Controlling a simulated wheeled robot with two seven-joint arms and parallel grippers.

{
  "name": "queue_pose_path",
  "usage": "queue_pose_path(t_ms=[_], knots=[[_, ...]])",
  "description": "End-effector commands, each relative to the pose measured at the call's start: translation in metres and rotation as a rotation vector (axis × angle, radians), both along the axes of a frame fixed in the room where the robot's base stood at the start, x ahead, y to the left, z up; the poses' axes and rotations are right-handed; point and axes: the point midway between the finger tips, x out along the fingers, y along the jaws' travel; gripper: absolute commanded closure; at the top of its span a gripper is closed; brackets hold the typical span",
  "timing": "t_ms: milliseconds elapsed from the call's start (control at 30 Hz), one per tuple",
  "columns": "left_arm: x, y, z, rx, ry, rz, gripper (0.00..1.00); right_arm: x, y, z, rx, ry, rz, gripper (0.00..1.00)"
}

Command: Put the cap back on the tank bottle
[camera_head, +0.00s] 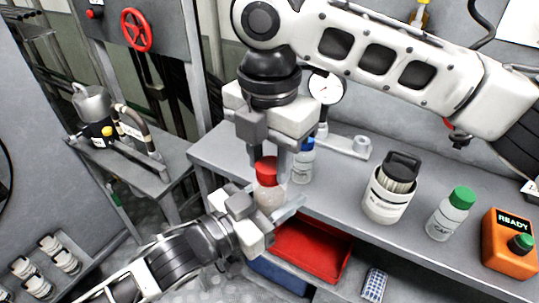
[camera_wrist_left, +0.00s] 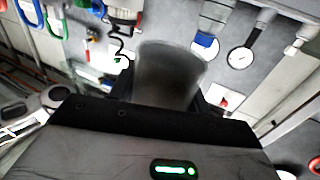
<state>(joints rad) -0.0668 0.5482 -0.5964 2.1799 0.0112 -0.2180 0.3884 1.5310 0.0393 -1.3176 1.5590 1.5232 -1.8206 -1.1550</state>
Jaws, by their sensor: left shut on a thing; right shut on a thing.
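A pale translucent bottle (camera_head: 268,194), seemingly the tank bottle, is held upright by my left gripper (camera_head: 270,207), which is shut on it at the front edge of the bench. A blurred grey bottle shape (camera_wrist_left: 168,75) stands between the fingers in the left wrist view. The red cap (camera_head: 266,169) is directly over the bottle's top. My right gripper (camera_head: 272,167) points down from above and is shut on the cap. Cap and bottle look in contact or nearly so; I cannot tell whether the cap is seated. No label is readable on this bottle.
A blue-capped bottle (camera_head: 303,163) stands close behind the right gripper. A filter canister (camera_head: 388,194), a green-capped bottle (camera_head: 451,214) and an orange READY box (camera_head: 510,243) stand to the right on the grey bench (camera_head: 340,205). A red bin (camera_head: 312,252) is below the bench edge.

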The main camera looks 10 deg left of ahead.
Motion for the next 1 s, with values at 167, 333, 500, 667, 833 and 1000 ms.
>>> queue_pose_path(t_ms=[167,333,500,667,833,1000], knots=[[-0.0001,-0.0001,0.0002,-0.001,-0.001,0.000,1.00,-0.0002,0.0001,-0.0007,0.002,0.002,-0.462,0.93],[-0.0001,-0.0001,0.0002,0.000,0.000,0.000,1.00,-0.0004,0.0005,-0.0009,0.005,0.003,-0.910,0.93],[-0.0001,0.0000,0.0001,0.001,-0.001,0.000,1.00,-0.0003,0.0001,-0.0014,0.006,0.002,-1.363,0.93],[-0.0001,0.0000,0.0001,0.000,0.000,0.000,1.00,-0.0003,0.0004,-0.0013,0.010,0.003,-1.788,0.93],[-0.0001,0.0000,0.0001,0.001,-0.001,0.000,1.00,0.0003,-0.0003,-0.0012,0.013,-0.001,-2.145,0.93],[-0.0001,0.0000,0.0001,0.000,0.000,0.000,1.00,0.0003,-0.0003,-0.0012,0.014,-0.002,-2.172,0.93]])
